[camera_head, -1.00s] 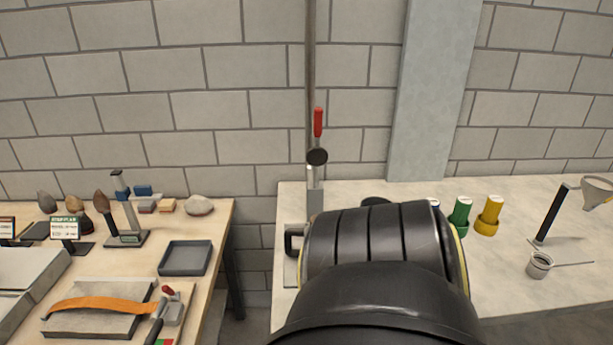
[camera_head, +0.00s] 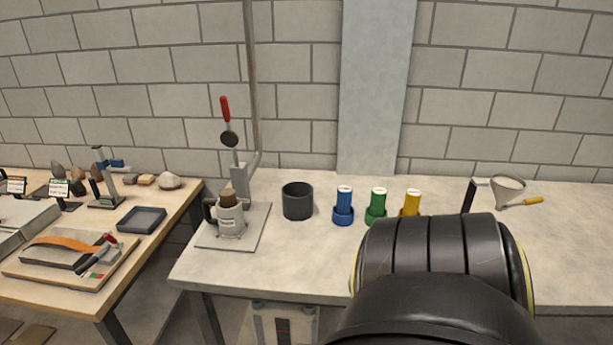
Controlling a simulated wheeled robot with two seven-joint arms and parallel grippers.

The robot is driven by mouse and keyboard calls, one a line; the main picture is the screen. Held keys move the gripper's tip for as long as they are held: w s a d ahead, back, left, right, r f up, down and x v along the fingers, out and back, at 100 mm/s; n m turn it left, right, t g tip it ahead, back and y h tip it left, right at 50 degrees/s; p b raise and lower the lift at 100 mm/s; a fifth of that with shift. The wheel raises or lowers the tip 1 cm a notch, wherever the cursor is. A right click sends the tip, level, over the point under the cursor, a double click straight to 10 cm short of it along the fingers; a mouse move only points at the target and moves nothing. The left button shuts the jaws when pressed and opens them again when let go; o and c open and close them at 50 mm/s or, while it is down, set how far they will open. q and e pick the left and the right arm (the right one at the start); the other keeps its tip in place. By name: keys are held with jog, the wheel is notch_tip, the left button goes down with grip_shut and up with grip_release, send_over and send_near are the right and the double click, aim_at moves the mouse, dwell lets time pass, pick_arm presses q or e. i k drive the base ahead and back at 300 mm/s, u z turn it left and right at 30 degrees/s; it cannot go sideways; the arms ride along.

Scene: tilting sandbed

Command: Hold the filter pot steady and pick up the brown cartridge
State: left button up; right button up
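The filter pot (camera_head: 230,220) is a grey pot with a dark handle on its left side and a label on its front. It stands upright on a grey base plate (camera_head: 257,224) at the left end of the right-hand table. The brown cartridge (camera_head: 228,196) sticks up out of the top of the pot; its lower part is hidden inside. A lever press with a red handle (camera_head: 225,108) stands just behind the pot. Neither of my grippers is in view. Only a large black part of my own body shows at the bottom right, well clear of the pot.
To the right of the pot stand a dark cup (camera_head: 298,201) and blue (camera_head: 344,206), green (camera_head: 377,206) and yellow (camera_head: 411,202) capped cylinders. The left table (camera_head: 150,258) holds a grey tray (camera_head: 141,219) and stones. A gap separates the tables.

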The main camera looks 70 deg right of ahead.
aim_at(228, 199)
jog(key=k, duration=0.1)
jog(key=z, duration=1.15)
